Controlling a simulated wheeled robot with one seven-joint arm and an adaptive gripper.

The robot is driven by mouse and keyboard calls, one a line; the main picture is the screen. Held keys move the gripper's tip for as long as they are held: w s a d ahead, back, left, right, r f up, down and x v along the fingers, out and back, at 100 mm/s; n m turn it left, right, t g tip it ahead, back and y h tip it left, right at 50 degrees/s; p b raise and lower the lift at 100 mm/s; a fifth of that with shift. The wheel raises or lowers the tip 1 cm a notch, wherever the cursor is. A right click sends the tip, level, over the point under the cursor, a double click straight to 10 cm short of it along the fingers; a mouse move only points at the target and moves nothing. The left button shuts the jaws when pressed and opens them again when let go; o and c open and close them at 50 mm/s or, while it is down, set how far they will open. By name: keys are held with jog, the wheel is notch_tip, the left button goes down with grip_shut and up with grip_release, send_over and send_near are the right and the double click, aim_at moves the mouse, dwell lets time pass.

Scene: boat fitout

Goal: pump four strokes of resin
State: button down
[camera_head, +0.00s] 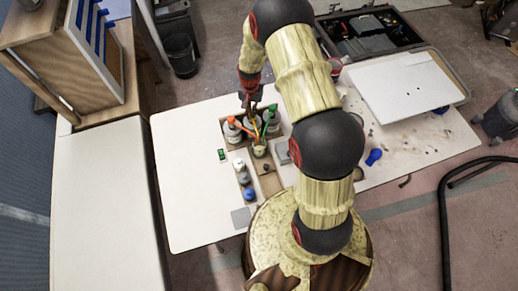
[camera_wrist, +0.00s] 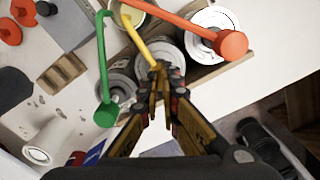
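Three bottles with coloured pumps stand together in a wooden holder (camera_head: 224,132) on the white table. In the wrist view, the green pump (camera_wrist: 107,114) is at left and the orange pump (camera_wrist: 231,44) is at right. The yellow pump (camera_wrist: 138,40) is between them, its spout running to the upper left toward a cup (camera_wrist: 128,14). My gripper (camera_wrist: 160,72) has its fingertips together right at the yellow pump's head, which they mostly hide. I cannot tell whether they touch it. In the head view my gripper (camera_head: 250,100) is above the bottles.
Small bottles (camera_head: 244,180) stand in a row in front of the holder. A white board (camera_head: 405,85) and blue items (camera_head: 374,156) lie on the right of the table. A wooden cabinet (camera_head: 95,75) stands at left. The table's left part is clear.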

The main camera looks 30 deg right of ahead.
jog(key=shift+w+a, duration=0.1)
jog(key=shift+w, duration=0.05)
jog(key=shift+d+r+p, duration=0.15)
jog(key=shift+r+p, duration=0.45)
jog(key=shift+r, duration=0.3)
jog(key=shift+d+r+p, duration=0.1)
jog(key=shift+r+p, duration=0.45)
jog(key=shift+r, duration=0.3)
jog(key=shift+f, duration=0.2)
